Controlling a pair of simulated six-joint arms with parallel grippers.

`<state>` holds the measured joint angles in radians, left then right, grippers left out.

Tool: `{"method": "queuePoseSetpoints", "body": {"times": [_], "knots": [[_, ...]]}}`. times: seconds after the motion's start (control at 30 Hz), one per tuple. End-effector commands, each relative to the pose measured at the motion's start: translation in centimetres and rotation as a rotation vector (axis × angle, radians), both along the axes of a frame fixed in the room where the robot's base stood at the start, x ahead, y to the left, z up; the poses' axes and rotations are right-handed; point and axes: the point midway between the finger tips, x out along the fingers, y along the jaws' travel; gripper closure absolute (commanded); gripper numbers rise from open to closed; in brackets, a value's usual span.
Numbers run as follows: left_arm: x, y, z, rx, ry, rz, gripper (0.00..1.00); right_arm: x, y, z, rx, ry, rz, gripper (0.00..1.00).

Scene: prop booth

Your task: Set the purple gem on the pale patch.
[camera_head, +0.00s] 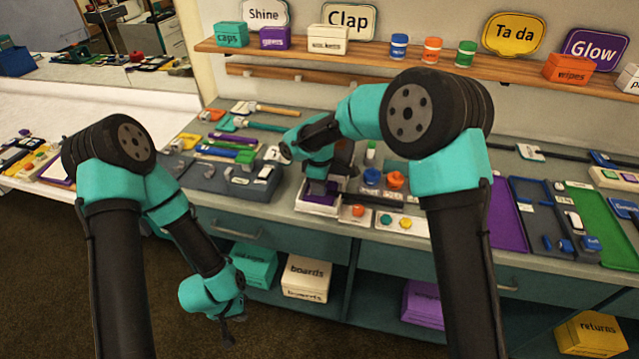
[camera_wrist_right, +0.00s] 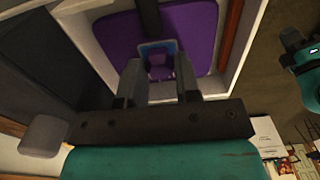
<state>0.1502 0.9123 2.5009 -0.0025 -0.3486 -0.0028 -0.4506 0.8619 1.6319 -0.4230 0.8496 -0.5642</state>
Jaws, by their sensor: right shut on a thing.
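My right gripper (camera_head: 318,190) reaches down into a white tray (camera_head: 309,208) with a purple lining, on the counter. In the right wrist view its two dark fingers (camera_wrist_right: 160,85) are shut on the small purple gem (camera_wrist_right: 159,68), inside the tray (camera_wrist_right: 230,72) over the purple floor (camera_wrist_right: 195,30). A small blue square (camera_wrist_right: 147,47) shows just behind the gem. I cannot tell whether gem and floor touch. In the head view the gem is hidden by the gripper. I cannot make out a pale patch for certain. My left gripper (camera_head: 226,336) hangs low before the counter; its jaws are unclear.
A grey block rack (camera_head: 205,180) stands left of the tray. A board with coloured buttons (camera_head: 390,222) lies to its right, with blue and orange knobs (camera_head: 395,180) behind. A purple panel (camera_head: 507,215) lies further right. A wooden shelf (camera_head: 375,67) runs along the wall.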

Motion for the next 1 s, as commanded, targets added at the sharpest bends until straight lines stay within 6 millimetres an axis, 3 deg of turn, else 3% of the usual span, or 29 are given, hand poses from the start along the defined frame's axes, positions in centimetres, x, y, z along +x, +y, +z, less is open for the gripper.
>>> {"method": "queuePoseSetpoints", "body": {"times": [0.27,0.3,0.57,0.73,0.83,1.0], "knots": [[0.0,0.0,0.0,0.0,0.0,0.0,1.0,0.0,-0.01,-0.01,0.0,0.0,0.0,0.83],[0.0,0.0,0.0,0.0,0.0,0.0,1.0,0.0,-0.01,-0.01,0.0,0.0,0.0,0.67],[0.0,0.0,0.0,0.0,0.0,0.0,1.0,0.0,0.0,-0.01,0.0,0.0,0.0,0.42],[0.0,0.0,0.0,0.0,0.0,0.0,1.0,0.0,-0.01,0.0,0.0,0.0,0.0,0.4],[0.0,0.0,0.0,0.0,0.0,0.0,1.0,0.0,-0.01,0.0,0.0,0.0,0.0,0.31],[0.0,0.0,0.0,0.0,0.0,0.0,1.0,0.0,-0.01,0.0,0.0,0.0,0.0,0.31]]}}
